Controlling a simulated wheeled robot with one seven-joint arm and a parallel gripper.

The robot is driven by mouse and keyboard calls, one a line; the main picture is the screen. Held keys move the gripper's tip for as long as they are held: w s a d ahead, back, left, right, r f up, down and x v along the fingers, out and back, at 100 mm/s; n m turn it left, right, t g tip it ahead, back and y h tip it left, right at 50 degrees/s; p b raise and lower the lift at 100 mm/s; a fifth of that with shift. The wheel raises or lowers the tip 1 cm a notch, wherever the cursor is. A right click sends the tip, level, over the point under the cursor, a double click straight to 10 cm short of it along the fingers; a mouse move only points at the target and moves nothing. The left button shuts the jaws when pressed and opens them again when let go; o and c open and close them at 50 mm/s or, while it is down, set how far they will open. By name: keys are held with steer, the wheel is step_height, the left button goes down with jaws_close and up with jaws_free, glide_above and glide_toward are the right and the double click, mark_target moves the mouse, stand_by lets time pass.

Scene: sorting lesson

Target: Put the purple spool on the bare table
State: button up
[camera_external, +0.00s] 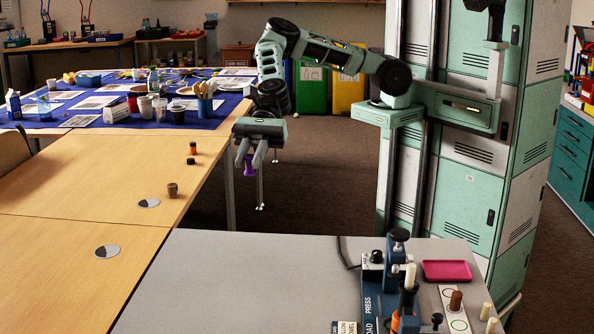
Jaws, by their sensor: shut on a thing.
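The purple spool (248,167) is between the fingers of my gripper (250,158), which is shut on it. The fingers point down and cover part of the spool. In the picture, the spool shows just right of the right edge of the wooden table (85,200), against the brown floor. I cannot tell its exact height. The wooden table top is mostly bare in its middle and left.
Near the table's right edge are a dark orange-banded piece (193,148), a small dark piece (191,161), a brown spool (172,189) and two round discs (149,203) (107,251). Behind is a crowded blue cloth (60,118). A grey bench (240,285) holds a press (380,290).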

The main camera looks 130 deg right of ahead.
steer(key=s+d+m+t+h, duration=0.1)
steer(key=s+d+m+h, duration=0.15)
steer(key=d, duration=3.35)
steer(key=s+d+r+m+h, duration=0.1)
steer(key=s+d, duration=0.5)
steer(key=d, duration=0.3)
steer(key=s+d+r+m+t+h, duration=0.1)
steer(key=s+d, duration=0.4)
steer(key=d, duration=0.3)
steer(key=s+d+r+m+h, duration=0.1)
steer(key=s+d, duration=0.5)
steer(key=d, duration=0.3)
steer(key=shift+n, duration=0.25)
steer(key=shift+d+f+p, duration=0.2)
steer(key=shift+f+p, duration=0.3)
steer(key=shift+f, duration=13.55)
